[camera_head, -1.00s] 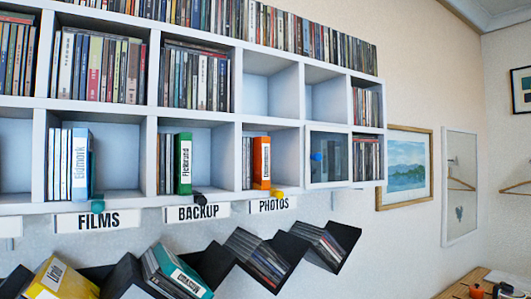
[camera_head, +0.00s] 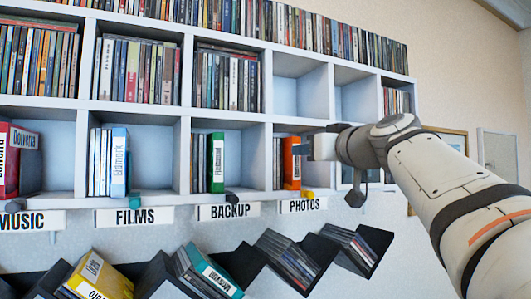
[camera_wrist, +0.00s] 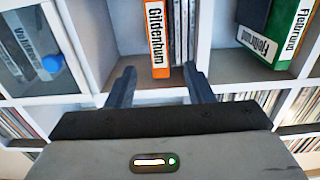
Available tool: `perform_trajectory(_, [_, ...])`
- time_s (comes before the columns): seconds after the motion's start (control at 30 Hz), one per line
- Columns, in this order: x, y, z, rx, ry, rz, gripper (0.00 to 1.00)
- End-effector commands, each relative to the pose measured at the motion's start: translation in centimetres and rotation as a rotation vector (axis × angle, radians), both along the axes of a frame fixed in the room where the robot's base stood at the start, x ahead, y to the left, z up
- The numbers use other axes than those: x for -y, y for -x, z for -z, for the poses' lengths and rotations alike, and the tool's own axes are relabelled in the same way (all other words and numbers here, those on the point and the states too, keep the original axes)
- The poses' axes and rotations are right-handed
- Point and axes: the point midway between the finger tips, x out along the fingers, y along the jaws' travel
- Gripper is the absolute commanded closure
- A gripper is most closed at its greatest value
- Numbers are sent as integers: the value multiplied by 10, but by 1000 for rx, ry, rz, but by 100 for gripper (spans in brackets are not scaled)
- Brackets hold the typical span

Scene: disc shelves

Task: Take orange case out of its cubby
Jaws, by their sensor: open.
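The orange case (camera_head: 291,160) stands upright in the PHOTOS cubby, beside a few thin dark cases. In the wrist view the orange case (camera_wrist: 158,45) shows its white label, with the thin cases (camera_wrist: 180,35) close against its right side. My gripper (camera_head: 312,148) is in front of that cubby's right part in the head view and hides some of it. In the wrist view my gripper (camera_wrist: 160,82) is open and empty. Its two fingertips are apart, either side of the orange case's near end, and I see no contact.
The white shelf's divider walls (camera_head: 268,160) bound the cubby. A green case (camera_head: 216,162) stands in the BACKUP cubby to the left. A yellow knob (camera_head: 308,194) sits at the PHOTOS cubby's lower edge. A glass-fronted cubby (camera_wrist: 45,55) with a blue knob (camera_wrist: 52,64) adjoins it.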

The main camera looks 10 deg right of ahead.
Motion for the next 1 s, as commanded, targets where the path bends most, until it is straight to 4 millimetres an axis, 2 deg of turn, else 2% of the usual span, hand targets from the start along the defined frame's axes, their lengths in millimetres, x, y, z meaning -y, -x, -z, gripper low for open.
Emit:
perform_trajectory(0.2, [-12, -34, -3, -4, -1, -2, 53])
perform_trajectory(0.4, [-18, -55, -1, -4, 0, 0, 53])
perform_trajectory(0.8, [-20, -62, 1, -3, 0, 2, 54])
perform_trajectory(1.0, [-20, -61, 1, -3, 0, 3, 70])
